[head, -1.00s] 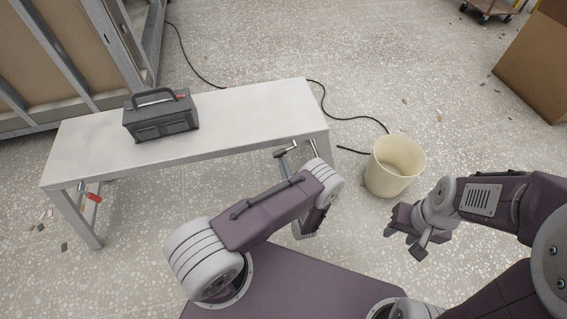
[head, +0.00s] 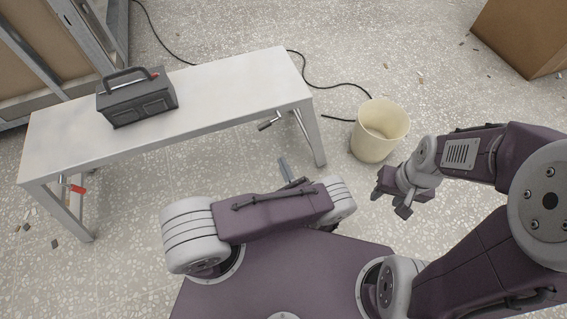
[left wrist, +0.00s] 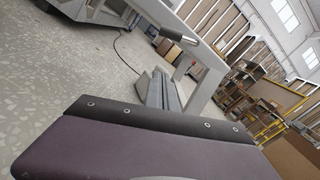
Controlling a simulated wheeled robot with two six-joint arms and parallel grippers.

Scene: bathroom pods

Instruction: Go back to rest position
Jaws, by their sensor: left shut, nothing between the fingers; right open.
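My left arm is folded low in front of my base in the head view. Only a grey fingertip of my left gripper (head: 285,167) shows past the forearm there; the rest is hidden behind the arm. In the left wrist view the grey fingers of my left gripper (left wrist: 161,92) are shut with nothing between them. They point out over the floor, below the bench's edge. My right gripper (head: 390,202) hangs in front of the right arm, open and empty, over bare floor near the bucket.
A white bench (head: 220,88) carries a dark grey toolbox (head: 140,103). A cream bucket (head: 378,135) stands right of the bench. A black cable (head: 318,84) lies on the floor behind. A cardboard box (head: 525,35) is at the far right. A clamp handle (head: 268,124) juts under the bench.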

